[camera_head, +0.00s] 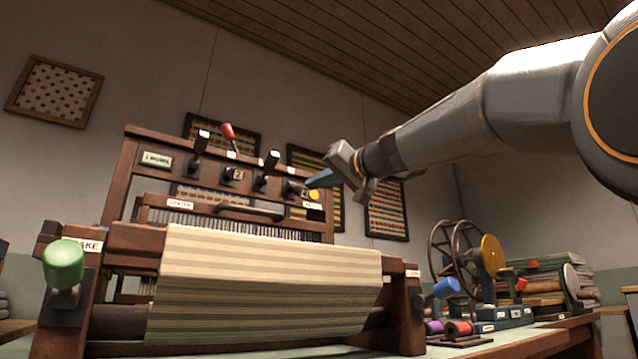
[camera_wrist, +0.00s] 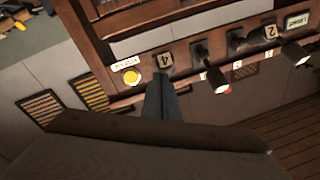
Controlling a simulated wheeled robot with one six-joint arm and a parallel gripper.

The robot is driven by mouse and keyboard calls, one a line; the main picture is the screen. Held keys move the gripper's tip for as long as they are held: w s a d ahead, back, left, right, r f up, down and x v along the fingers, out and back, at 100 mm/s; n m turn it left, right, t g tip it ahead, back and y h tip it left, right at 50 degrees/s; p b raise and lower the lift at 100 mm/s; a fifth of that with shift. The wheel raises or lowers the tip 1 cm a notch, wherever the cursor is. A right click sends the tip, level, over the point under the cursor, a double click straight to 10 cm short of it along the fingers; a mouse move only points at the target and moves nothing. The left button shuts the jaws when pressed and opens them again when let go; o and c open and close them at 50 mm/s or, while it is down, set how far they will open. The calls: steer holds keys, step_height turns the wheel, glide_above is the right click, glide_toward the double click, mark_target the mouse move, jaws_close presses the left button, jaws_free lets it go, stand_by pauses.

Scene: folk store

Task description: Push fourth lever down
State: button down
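The loom (camera_head: 120,195) has a row of levers on its dark wooden upper bar. The first lever (camera_head: 200,142) and third lever (camera_head: 268,170) are black with pale tips and angle upward; the second lever (camera_head: 227,132) has a red tip. The fourth lever (camera_head: 292,187) is a dark shape by the "4" plate, low beside my gripper (camera_head: 312,184). In the wrist view my gripper (camera_wrist: 165,78) has its blue-grey fingers together, ending just at the "4" plate (camera_wrist: 165,60). They hide the fourth lever there, so I cannot tell whether they touch it. No object shows between the fingers.
A yellow button (camera_head: 314,195) sits right of the fourth lever; it also shows in the wrist view (camera_wrist: 130,76). Striped cloth (camera_head: 260,275) hangs on the loom's front. A green-knobbed handle (camera_head: 64,268) stands front left. Spools and a wheel (camera_head: 455,255) stand at the right.

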steer(key=shift+w+a+f, duration=0.2)
steer(key=shift+f, duration=0.35)
steer(key=d+r+p, duration=0.2)
steer(key=d+r, duration=0.1)
steer(key=r, duration=0.1)
steer(key=f+v, duration=0.2)
steer(key=v, duration=0.8)
steer(key=shift+s+a, duration=0.2)
steer(key=shift+f, duration=0.1)
